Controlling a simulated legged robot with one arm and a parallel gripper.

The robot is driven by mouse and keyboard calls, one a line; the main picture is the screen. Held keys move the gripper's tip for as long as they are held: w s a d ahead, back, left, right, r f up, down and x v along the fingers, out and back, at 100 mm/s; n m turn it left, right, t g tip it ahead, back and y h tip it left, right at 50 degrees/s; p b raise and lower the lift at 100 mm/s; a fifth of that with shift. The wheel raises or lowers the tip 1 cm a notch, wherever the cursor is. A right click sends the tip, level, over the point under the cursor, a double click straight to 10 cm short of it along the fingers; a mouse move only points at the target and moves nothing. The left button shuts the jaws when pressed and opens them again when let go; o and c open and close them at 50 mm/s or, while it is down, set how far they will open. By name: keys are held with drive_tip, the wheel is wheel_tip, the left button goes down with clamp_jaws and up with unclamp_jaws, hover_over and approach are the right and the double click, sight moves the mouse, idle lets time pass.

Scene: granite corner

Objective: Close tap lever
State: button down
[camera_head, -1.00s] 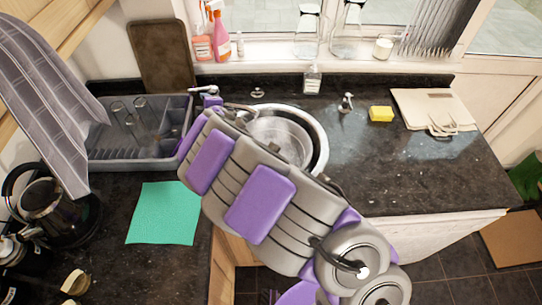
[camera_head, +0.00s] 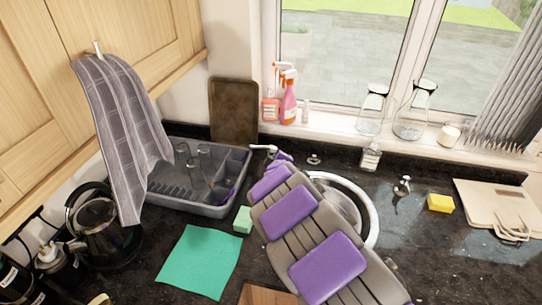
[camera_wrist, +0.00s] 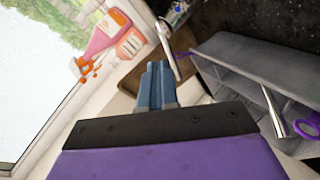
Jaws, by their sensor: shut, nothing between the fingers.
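The tap shows as a short chrome lever (camera_head: 262,148) just beyond the end of my arm in the head view. In the wrist view the chrome lever (camera_wrist: 170,50) slants just ahead and right of my fingertips. My gripper (camera_wrist: 155,72) is shut and empty, its blue fingers together. The fingertips look close to the lever, but I cannot tell whether they touch it. My arm hides the tap's body and part of the round sink (camera_head: 372,215) in the head view.
A grey dish rack (camera_head: 205,208) with glasses stands left of the tap, close to my gripper. A brown board (camera_head: 233,110) leans on the wall behind. Spray bottles (camera_head: 288,103) stand on the sill. A green sponge (camera_head: 242,220) and green cloth (camera_head: 198,262) lie on the counter.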

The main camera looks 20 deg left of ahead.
drive_tip(key=w+d+f+m+g+b, duration=0.1)
drive_tip(key=w+d+f+m+g, duration=0.1)
drive_tip(key=w+m+g, duration=0.4)
wheel_tip(320, 180, up, 9)
drive_tip(key=a+m+g+y+b, duration=0.1)
drive_tip(key=m+y, duration=0.2)
drive_tip(key=y, duration=0.3)
drive_tip(key=p, duration=0.2)
hover_over(263, 147)
drive_tip(key=s+d, duration=0.2)
wheel_tip(263, 147, down, 5)
drive_tip(key=shift+s+a+f+b, duration=0.1)
drive_tip(key=shift+a+f, duration=0.2)
drive_tip(key=shift+f, duration=0.3)
drive_tip(key=shift+a+f+b, duration=0.1)
drive_tip(key=shift+a+f, duration=0.2)
drive_tip(key=shift+f, duration=0.35)
drive_tip(key=shift+s+a+f+b, duration=0.1)
drive_tip(key=shift+a+f, duration=0.2)
drive_tip(key=shift+f, duration=0.3)
